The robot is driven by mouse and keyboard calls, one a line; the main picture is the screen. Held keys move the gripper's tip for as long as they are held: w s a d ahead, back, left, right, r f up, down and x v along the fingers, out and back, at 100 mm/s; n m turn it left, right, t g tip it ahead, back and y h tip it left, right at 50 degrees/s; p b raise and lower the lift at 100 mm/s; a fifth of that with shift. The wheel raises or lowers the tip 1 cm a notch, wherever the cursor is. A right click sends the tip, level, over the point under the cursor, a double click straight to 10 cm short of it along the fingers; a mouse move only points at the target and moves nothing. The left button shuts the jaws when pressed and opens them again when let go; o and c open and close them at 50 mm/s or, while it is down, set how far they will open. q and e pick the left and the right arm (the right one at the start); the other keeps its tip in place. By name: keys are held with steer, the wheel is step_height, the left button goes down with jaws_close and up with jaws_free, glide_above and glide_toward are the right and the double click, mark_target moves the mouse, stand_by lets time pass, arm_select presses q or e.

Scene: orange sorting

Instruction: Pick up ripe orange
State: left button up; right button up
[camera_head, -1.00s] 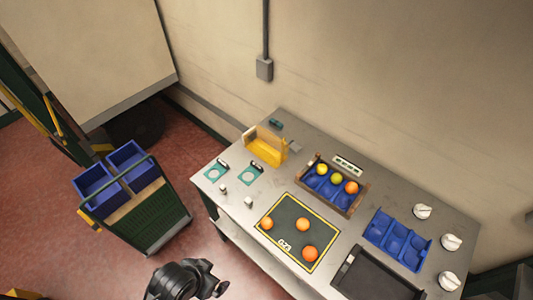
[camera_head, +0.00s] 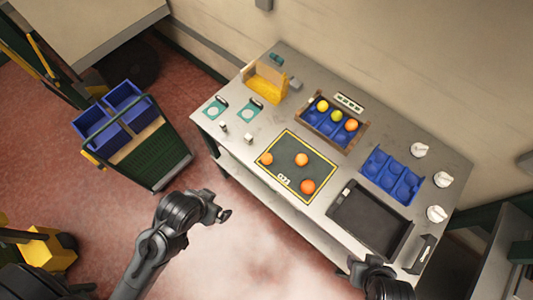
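Three oranges lie on a dark mat with a yellow border (camera_head: 283,148): a left orange (camera_head: 266,159), a middle orange (camera_head: 301,160) and a larger, deeper orange one near the front (camera_head: 308,186). A wooden crate with blue cups (camera_head: 352,143) behind the mat holds a yellow fruit (camera_head: 322,106), a yellow-green fruit (camera_head: 337,116) and an orange (camera_head: 351,125). My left gripper (camera_head: 226,214) is off the table's front edge, apart from every fruit; its fingers are too small to read. My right arm (camera_head: 378,280) shows at the bottom; its gripper's fingers cannot be made out.
A blue cup tray (camera_head: 380,184) and a black tray (camera_head: 343,220) are at the table's right, near several white knobs (camera_head: 437,213). A yellow holder (camera_head: 265,85) stands at the back left. A cart with blue bins (camera_head: 146,165) stands left of the table.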

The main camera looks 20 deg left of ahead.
arm_select(q)
steer(key=shift+c, duration=0.3)
steer(key=c, duration=0.6)
